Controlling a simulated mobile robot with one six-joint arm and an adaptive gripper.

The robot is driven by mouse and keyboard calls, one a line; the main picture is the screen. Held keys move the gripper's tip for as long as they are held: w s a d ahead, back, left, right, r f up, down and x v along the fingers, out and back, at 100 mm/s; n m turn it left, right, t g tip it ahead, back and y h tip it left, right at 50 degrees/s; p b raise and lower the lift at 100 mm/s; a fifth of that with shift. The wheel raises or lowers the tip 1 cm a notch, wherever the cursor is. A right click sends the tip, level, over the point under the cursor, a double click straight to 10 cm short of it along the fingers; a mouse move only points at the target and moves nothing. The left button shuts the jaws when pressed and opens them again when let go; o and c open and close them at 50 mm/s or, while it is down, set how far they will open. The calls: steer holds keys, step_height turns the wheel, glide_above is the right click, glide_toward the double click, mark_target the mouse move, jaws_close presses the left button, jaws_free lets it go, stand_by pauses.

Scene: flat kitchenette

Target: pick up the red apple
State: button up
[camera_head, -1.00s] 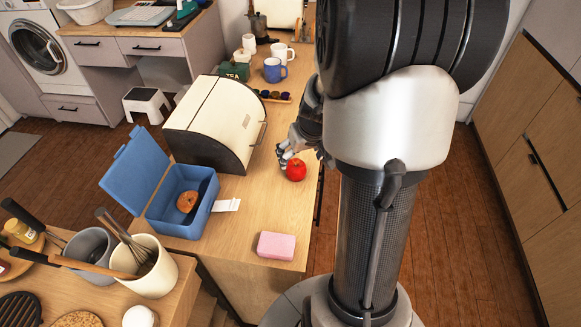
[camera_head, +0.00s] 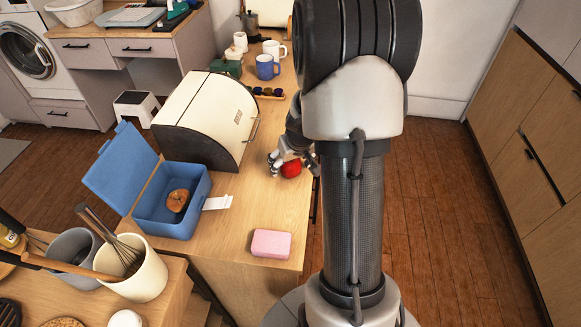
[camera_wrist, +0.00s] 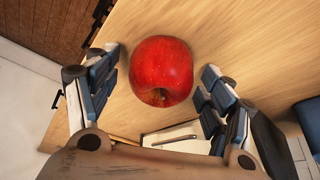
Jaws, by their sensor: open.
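The red apple (camera_head: 291,168) sits on the wooden counter near its right edge, to the right of the bread box. In the wrist view the apple (camera_wrist: 161,71) lies between and slightly beyond the two fingers of my gripper (camera_wrist: 163,78). The fingers are spread, with a gap visible on each side of the apple. In the head view my gripper (camera_head: 291,160) is at the apple, and my arm hides part of it.
A cream bread box (camera_head: 207,118) stands close to the left of the apple. A blue lunch box (camera_head: 168,222) with a bagel (camera_head: 178,200) and a pink block (camera_head: 271,243) are nearer. Mugs (camera_head: 267,67) stand farther back. The counter between apple and pink block is clear.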

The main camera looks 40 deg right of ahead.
steer(key=shift+c, duration=0.4)
steer(key=c, duration=1.1)
steer(key=shift+r, duration=0.1)
